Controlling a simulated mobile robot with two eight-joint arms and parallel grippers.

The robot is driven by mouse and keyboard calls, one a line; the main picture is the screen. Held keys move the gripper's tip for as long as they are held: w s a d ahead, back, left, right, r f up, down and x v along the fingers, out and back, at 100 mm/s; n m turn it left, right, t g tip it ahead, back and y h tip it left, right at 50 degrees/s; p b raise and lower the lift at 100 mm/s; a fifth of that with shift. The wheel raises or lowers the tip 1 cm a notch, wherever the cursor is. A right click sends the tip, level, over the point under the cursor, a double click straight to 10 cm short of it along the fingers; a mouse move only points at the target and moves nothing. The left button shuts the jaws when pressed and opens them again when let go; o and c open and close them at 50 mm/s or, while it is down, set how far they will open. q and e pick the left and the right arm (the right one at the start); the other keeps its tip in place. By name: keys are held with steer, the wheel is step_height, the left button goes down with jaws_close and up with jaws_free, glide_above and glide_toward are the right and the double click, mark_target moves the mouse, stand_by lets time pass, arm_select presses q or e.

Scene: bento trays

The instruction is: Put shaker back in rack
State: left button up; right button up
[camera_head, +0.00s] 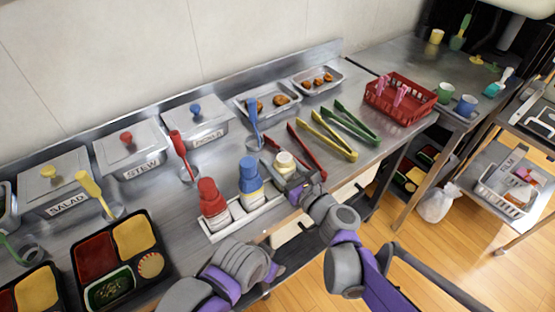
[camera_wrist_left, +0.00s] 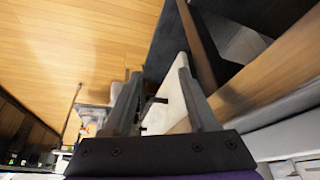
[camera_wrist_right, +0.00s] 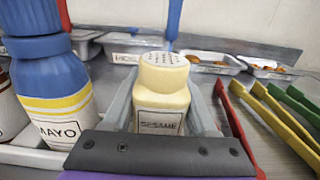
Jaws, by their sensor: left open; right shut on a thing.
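The sesame shaker (camera_wrist_right: 162,95), cream with a perforated top, stands upright between the fingers of my right gripper (camera_wrist_right: 165,110), which is shut on it. In the head view the shaker (camera_head: 284,161) shows at the right end of the white rack (camera_head: 234,226), right of the mayo bottle. Whether its base rests in the rack is hidden by my gripper. The rack also holds a red-capped bottle (camera_head: 211,200) and the blue-capped mayo bottle (camera_head: 250,178). My left gripper (camera_wrist_left: 155,95) is open and empty, with floor and the counter's underside beyond it.
Red tongs (camera_head: 308,153), yellow tongs (camera_head: 335,138) and green tongs (camera_head: 357,124) lie right of the shaker. A blue ladle (camera_head: 253,125) is behind the rack. Lidded tubs line the back, and bento trays (camera_head: 122,262) stand at the left front. A red basket (camera_head: 400,100) is at the far right.

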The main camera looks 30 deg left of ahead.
steer(key=shift+f+b, duration=0.35)
steer(key=shift+f, duration=0.25)
steer(key=o, duration=0.7)
steer(key=shift+d, duration=0.1)
steer(key=v, duration=1)
steer(key=shift+s+d+p, duration=0.2)
steer(key=shift+d+p, duration=0.1)
